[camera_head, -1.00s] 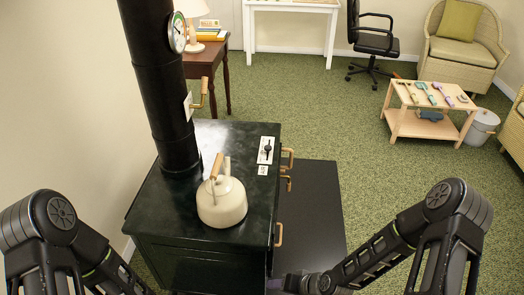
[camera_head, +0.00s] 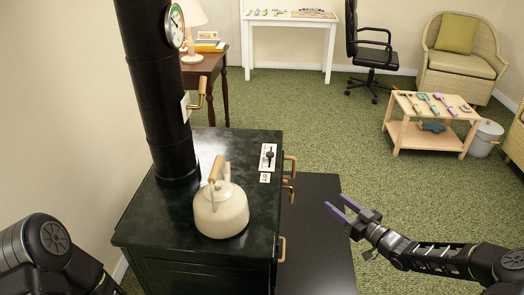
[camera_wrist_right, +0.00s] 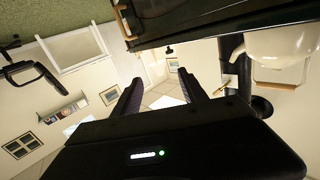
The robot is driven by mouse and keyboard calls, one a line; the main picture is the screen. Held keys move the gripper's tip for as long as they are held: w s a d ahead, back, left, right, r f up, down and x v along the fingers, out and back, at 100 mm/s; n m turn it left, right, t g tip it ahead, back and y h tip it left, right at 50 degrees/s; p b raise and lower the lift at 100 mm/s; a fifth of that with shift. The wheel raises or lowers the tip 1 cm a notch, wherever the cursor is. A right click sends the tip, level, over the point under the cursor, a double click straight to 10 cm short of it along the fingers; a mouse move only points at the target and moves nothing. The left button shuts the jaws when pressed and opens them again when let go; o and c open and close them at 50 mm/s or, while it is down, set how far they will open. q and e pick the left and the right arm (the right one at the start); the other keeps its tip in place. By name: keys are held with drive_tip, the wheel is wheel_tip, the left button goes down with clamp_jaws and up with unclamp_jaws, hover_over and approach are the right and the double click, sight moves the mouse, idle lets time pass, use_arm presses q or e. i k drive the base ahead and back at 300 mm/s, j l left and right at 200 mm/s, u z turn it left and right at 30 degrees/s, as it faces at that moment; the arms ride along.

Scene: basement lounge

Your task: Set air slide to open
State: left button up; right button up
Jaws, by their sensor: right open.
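The black stove's (camera_head: 150,225) top carries a white plate (camera_head: 264,165) with a small black knob (camera_head: 269,155) near its right edge. I take this for the air slide. A small label (camera_head: 265,178), too small to read, sits just below it. My right gripper (camera_head: 333,201) is open and empty, to the right of the stove and apart from it, its purple-grey fingers pointing towards the stove's right side. Its spread fingers also show in the right wrist view (camera_wrist_right: 160,78) with nothing between them. Of my left arm only a link shows at the lower left; its gripper is out of view.
A cream kettle (camera_head: 221,208) stands on the stove, left of and nearer than the plate. Brass handles (camera_head: 281,249) stick out from the stove's right side. The flue pipe (camera_head: 150,80) has a brass handle (camera_head: 202,88). A dark floor mat (camera_head: 318,240) lies right of the stove.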

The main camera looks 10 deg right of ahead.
sight(270, 155)
drive_tip(key=i+j, duration=0.65)
drive_tip(key=i, duration=0.15)
